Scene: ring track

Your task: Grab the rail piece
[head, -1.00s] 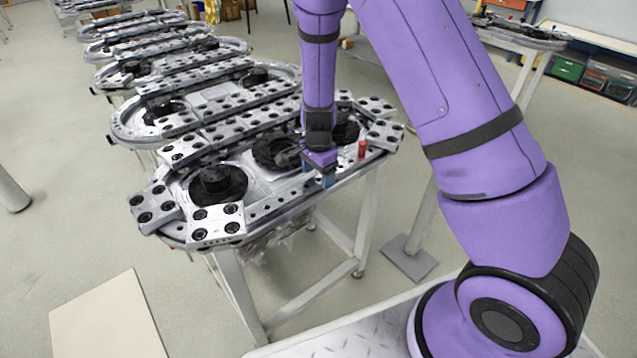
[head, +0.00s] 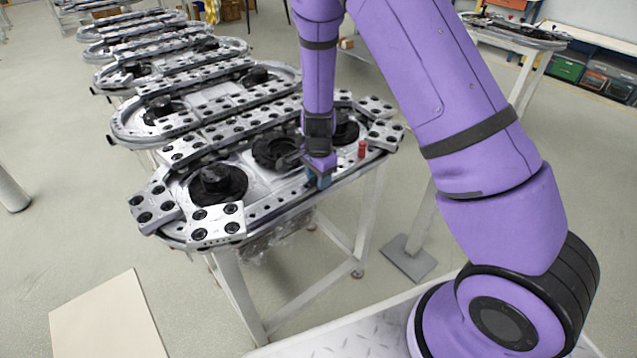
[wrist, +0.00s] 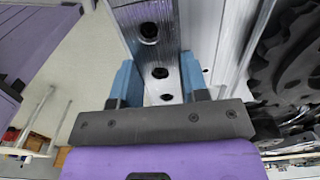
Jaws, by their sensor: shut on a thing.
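The rail piece (wrist: 153,52) is a silver metal bar with dark round holes, seen in the wrist view running away from my gripper (wrist: 160,80). My gripper's two blue fingers stand on either side of the bar and are shut on it. In the head view my gripper (head: 318,178) points down at the near edge of the closest ring track (head: 183,237). The held part of the rail is mostly hidden there by the fingers. I cannot tell whether the rail is lifted off the track.
Black toothed wheels (head: 218,184) sit inside the track close to my gripper. A small red cylinder (head: 362,150) stands just right of it. More ring tracks (head: 205,92) line up behind. A beige board (head: 108,318) lies at the lower left; the floor around is clear.

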